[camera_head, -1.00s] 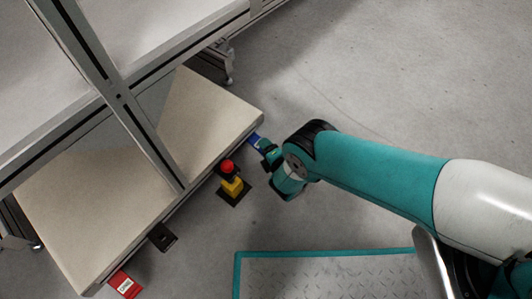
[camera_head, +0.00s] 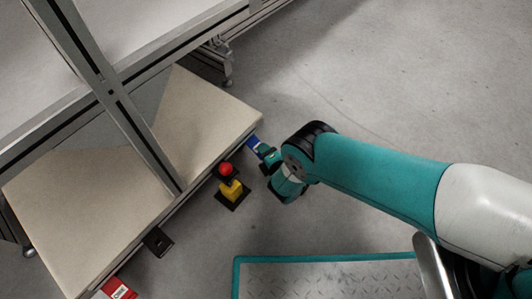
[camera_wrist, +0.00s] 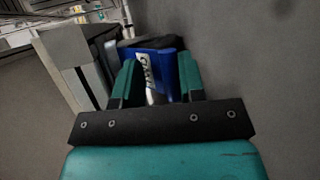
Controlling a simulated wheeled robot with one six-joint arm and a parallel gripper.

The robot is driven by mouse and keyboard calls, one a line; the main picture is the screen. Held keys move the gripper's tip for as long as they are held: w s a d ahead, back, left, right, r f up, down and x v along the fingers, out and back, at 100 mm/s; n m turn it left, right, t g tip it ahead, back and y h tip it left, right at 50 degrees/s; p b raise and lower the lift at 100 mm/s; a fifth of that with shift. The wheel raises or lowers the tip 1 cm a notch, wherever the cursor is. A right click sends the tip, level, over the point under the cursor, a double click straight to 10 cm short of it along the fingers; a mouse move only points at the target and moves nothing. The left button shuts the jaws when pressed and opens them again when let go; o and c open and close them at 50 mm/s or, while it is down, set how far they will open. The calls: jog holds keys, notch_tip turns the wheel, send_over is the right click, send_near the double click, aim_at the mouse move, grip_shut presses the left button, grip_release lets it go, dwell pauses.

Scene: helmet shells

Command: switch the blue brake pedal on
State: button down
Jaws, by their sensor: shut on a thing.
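The blue brake pedal (camera_head: 253,141) sticks out from the right end of the cart's long front edge in the head view. In the wrist view the blue pedal (camera_wrist: 170,68) shows large between the two teal fingers, with a white label on its face. My gripper (camera_wrist: 157,72) is shut on the pedal, one finger on each side. In the head view my gripper (camera_head: 264,153) is small and partly hidden by my own wrist. I cannot tell from these views whether the pedal is on or off.
The cart has a beige lower deck (camera_head: 80,205) and a grey upright frame. A red button on a yellow block (camera_head: 231,189), a black bracket (camera_head: 158,241) and a red labelled pedal (camera_head: 116,289) line the same edge. A teal-edged metal plate (camera_head: 330,280) lies below; floor at upper right is clear.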

jog(key=shift+w+a+f, duration=0.15)
jog(key=shift+a+f, duration=0.1)
jog(key=shift+a, duration=0.05)
jog(key=c, duration=0.8)
grip_release()
jog(key=shift+a, duration=0.1)
jog(key=shift+s+d+p, duration=0.2)
jog(key=shift+p, duration=0.1)
jog(key=shift+p+v, duration=6.4)
jog(key=shift+v, duration=2.05)
